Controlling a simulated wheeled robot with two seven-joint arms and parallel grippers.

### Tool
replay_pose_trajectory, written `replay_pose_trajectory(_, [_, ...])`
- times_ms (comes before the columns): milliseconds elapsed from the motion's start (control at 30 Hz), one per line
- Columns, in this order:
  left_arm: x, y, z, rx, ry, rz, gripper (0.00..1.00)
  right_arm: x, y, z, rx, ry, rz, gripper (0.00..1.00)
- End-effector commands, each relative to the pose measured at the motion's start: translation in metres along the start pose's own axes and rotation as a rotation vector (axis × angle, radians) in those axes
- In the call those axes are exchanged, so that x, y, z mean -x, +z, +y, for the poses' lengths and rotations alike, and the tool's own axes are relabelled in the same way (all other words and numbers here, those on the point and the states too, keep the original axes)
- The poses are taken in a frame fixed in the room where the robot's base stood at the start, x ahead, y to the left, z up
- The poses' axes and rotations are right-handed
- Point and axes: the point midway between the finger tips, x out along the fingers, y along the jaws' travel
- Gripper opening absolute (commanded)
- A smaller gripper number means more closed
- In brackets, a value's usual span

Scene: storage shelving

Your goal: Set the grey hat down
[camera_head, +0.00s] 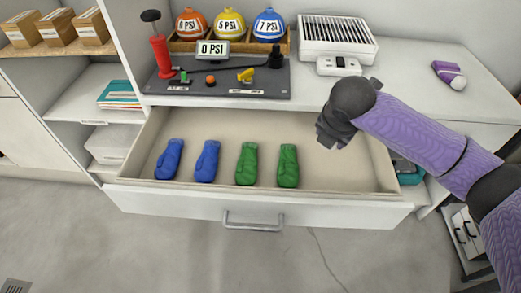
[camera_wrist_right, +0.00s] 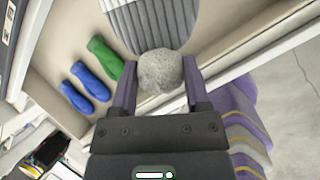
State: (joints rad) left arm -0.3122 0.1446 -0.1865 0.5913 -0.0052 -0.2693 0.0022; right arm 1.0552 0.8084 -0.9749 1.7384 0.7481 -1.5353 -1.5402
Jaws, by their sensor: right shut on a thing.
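In the right wrist view, the grey hat (camera_wrist_right: 152,25) is a ribbed knit with a fluffy grey pompom. My right gripper (camera_wrist_right: 160,80) is shut on the pompom, and the ribbed part extends beyond the fingertips. In the head view my right gripper (camera_head: 333,132) is over the right part of the open drawer (camera_head: 350,172). The hat cannot be made out there. Whether the hat touches the drawer floor cannot be told. My left gripper is in neither view.
Two blue gloves (camera_head: 169,160) and two green gloves (camera_head: 246,164) lie in the drawer's left and middle. The drawer's right part looks clear. On the counter behind stand a dark pump board (camera_head: 225,88), coloured PSI domes (camera_head: 230,23) and a white slatted box (camera_head: 340,35).

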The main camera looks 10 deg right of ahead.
Motion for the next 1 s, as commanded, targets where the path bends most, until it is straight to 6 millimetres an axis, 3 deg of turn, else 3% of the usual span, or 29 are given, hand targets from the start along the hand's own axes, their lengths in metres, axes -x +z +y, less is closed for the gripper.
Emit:
replay_pose_trajectory(133, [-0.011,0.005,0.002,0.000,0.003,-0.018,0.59,-0.026,0.029,-0.025,0.229,0.094,0.056,0.00])
replay_pose_trajectory(200, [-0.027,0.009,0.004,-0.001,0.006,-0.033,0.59,-0.047,0.034,-0.038,0.318,0.131,0.079,0.00])
replay_pose_trajectory(300, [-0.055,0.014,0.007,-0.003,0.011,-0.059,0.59,-0.077,0.030,-0.049,0.382,0.155,0.094,0.00])
replay_pose_trajectory(400, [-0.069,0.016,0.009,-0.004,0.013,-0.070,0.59,-0.091,0.026,-0.053,0.399,0.163,0.094,0.00])
replay_pose_trajectory(733, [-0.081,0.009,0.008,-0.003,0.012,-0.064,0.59,-0.102,0.022,-0.056,0.408,0.169,0.093,0.00])
replay_pose_trajectory(1000, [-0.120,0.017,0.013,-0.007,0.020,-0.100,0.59,-0.163,-0.005,-0.070,0.407,0.167,0.097,0.00])
